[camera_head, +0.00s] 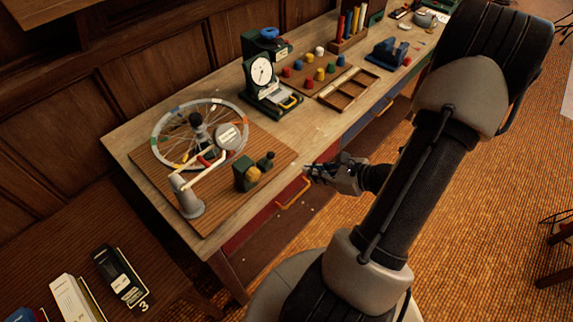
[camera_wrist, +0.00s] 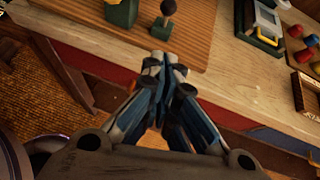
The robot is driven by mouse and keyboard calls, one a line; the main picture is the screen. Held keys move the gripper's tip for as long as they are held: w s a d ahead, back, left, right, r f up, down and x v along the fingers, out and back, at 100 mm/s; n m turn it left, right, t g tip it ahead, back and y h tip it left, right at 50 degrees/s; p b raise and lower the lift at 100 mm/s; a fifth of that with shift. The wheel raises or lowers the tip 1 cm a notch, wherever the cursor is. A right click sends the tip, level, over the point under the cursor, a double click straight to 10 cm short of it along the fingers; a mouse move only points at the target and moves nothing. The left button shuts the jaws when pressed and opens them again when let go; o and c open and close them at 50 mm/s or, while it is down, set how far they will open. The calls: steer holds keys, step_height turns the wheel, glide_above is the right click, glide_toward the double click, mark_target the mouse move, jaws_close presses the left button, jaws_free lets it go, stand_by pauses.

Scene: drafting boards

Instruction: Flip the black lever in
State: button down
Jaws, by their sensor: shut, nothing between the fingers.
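In the wrist view the black knob (camera_wrist: 168,7) is at the top, upright on a thin stem over a dark base. My gripper (camera_head: 308,171) is at the bench's front edge, right of the lever and apart from it. Its fingers (camera_wrist: 165,68) are closed together with nothing between them, pointing toward the lever.
A spoked wheel (camera_head: 160,150) with coloured tabs and a white crank arm stand on the board. A dial gauge press (camera_head: 262,75), coloured knobs and a wooden tray (camera_head: 375,82) are further along the bench.

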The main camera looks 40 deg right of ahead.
mark_target(269, 159)
steer(key=w+a+f+b, duration=0.1)
steer(key=w+a+f, duration=0.1)
steer(key=w, duration=0.6)
steer(key=shift+w+a+b, duration=0.15)
steer(key=shift+w+b, duration=0.15)
steer(key=shift+b, duration=0.05)
steer(key=shift+w+r+g+p, duration=0.25)
steer(key=shift+g+p, duration=0.15)
steer(key=shift+p, duration=0.4)
